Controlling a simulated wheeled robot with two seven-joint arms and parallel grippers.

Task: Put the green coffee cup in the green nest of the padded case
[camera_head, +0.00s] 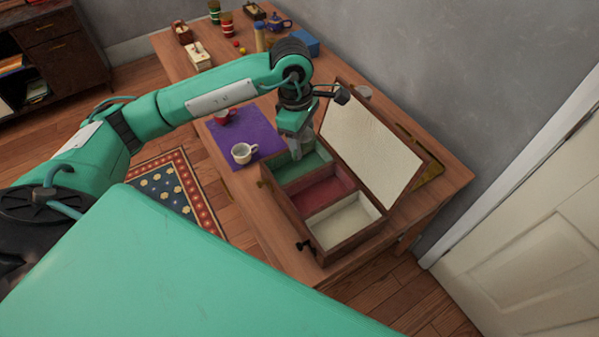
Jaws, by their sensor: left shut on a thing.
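The padded case (327,246) stands open on the table, its lid raised at the right. It has a green nest (312,163) at the far end, a red one (318,192) in the middle and a cream one (343,221) at the near end. My left gripper (297,147) points down over the green nest, shut on the green coffee cup. The cup is mostly hidden by the gripper, so I cannot tell whether it touches the nest floor. My right gripper is not in view.
A white cup (243,152) and a red cup (222,117) stand on a purple mat (262,133) left of the case. The wall is close behind the lid.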

